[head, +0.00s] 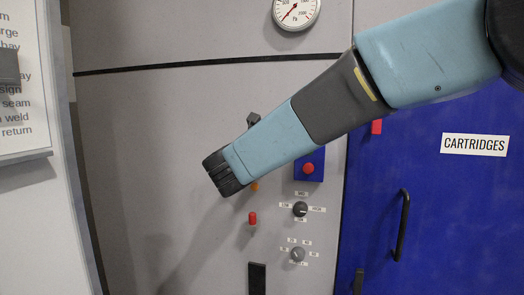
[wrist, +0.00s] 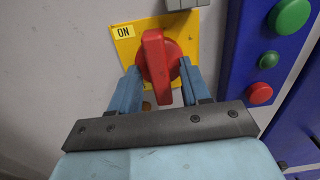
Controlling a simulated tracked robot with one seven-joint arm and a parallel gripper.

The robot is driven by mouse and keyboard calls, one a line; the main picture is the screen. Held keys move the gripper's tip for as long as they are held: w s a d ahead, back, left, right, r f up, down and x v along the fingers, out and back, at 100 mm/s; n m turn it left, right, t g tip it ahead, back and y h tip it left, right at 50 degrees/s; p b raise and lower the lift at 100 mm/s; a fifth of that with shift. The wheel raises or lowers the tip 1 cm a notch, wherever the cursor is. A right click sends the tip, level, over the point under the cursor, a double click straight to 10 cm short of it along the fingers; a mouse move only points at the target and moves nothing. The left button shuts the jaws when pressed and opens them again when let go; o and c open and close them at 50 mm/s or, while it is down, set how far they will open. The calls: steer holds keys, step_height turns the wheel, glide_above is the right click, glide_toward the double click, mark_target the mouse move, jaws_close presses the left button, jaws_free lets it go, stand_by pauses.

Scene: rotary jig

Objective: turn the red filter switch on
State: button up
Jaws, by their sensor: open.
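In the wrist view, the red filter switch (wrist: 155,62) is a rotary knob with a raised bar handle on a yellow plate (wrist: 190,30). The bar stands nearly upright, and the ON label (wrist: 124,31) is on the plate's upper left. My gripper (wrist: 160,82) is open, with one blue finger on each side of the knob's lower part. I cannot tell whether either finger touches it. In the head view, my arm reaches across the grey panel and hides the switch and fingers.
A blue button box (wrist: 262,55) with green and red buttons stands close to the right in the wrist view. A blue CARTRIDGES door (head: 450,220) is at right.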

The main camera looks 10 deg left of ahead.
steer(key=s+a, duration=0.1)
steer(key=s, duration=1.2)
steer(key=shift+s, duration=0.35)
